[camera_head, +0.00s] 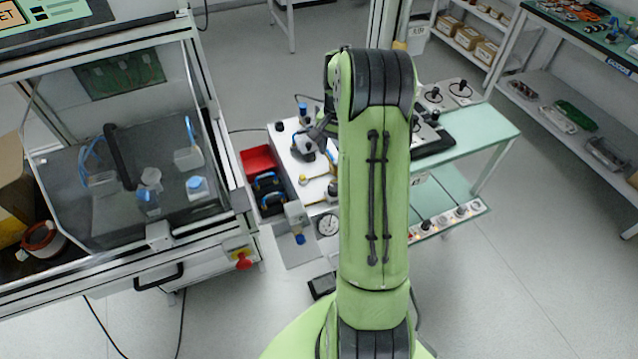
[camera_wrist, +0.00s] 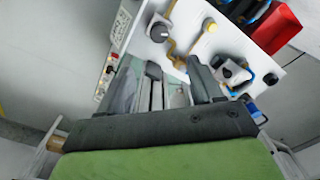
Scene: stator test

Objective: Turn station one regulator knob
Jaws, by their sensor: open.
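My gripper (camera_wrist: 163,68) is open in the wrist view, with its two dark fingers apart and no object held between them. A white panel (camera_wrist: 185,12) lies beyond the fingertips. It carries a dark round knob (camera_wrist: 160,30), a yellow-topped round part (camera_wrist: 208,26) with yellow fittings, and a block with a black knob (camera_wrist: 227,72). I cannot tell which is the station one regulator knob. In the head view, the white panel (camera_head: 286,150) stands left of my arm, with a dial gauge (camera_head: 327,223) near its front. My arm hides part of the panel and most of the gripper.
A clear-walled enclosure (camera_head: 120,175) with a red button (camera_head: 243,261) stands further left. A green-topped table (camera_head: 470,140) is at right. Floor is clear at front right.

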